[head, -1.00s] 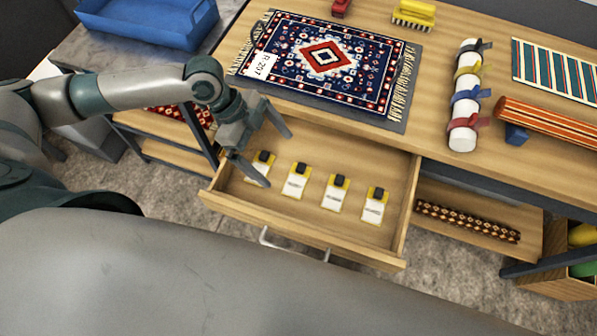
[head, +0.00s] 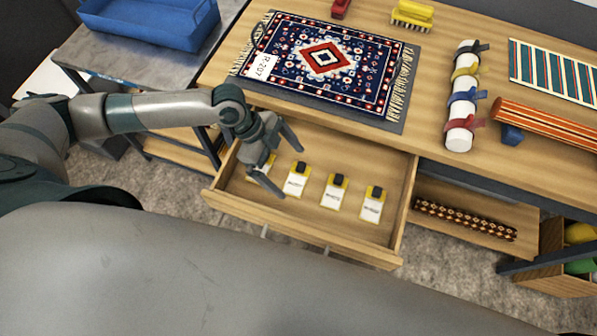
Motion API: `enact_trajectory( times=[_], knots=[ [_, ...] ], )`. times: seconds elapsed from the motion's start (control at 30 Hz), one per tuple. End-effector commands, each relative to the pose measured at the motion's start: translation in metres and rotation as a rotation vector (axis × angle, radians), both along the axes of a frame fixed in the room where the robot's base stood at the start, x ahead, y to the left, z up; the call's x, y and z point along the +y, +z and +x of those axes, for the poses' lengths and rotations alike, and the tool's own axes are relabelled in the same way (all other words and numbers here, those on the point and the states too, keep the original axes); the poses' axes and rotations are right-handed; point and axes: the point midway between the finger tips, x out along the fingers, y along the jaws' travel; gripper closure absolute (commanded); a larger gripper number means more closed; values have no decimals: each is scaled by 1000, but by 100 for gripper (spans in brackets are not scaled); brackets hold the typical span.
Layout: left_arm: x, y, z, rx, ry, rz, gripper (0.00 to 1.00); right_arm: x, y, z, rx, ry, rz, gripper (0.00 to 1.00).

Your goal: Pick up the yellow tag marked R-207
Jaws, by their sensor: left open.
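Several yellow-and-white tags with black clips lie in a row in the open wooden drawer (head: 300,229). The leftmost tag (head: 264,163) is partly hidden by my left gripper (head: 290,172). A white label reading R-207 (head: 264,66) lies on the patterned rug (head: 335,60) on the bench. My left gripper is open and empty, its fingers over the left part of the drawer. My right gripper is not seen.
The wooden bench (head: 440,175) overhangs the drawer's back. A white roll with coloured straps (head: 462,110), an orange striped roll (head: 545,122), a striped mat (head: 553,70) and a yellow brush (head: 412,14) are on it. A blue bin (head: 150,35) stands at the upper left.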

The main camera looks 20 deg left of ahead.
Motion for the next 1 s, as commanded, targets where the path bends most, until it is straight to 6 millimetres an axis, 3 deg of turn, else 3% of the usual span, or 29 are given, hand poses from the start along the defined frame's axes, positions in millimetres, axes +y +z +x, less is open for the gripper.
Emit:
enact_trajectory(
  times=[0.33, 0.83, 0.87, 1.0],
  knots=[
    [-16, -33, 3, 2, 0, 0, 0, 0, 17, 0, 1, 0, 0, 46],
    [-16, -35, 3, 1, 0, 1, 0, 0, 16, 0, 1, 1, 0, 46],
    [-16, -35, 3, 1, 0, 1, 2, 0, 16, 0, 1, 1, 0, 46],
    [-16, -35, 3, 1, 0, 1, 36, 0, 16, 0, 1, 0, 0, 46]
  ],
)
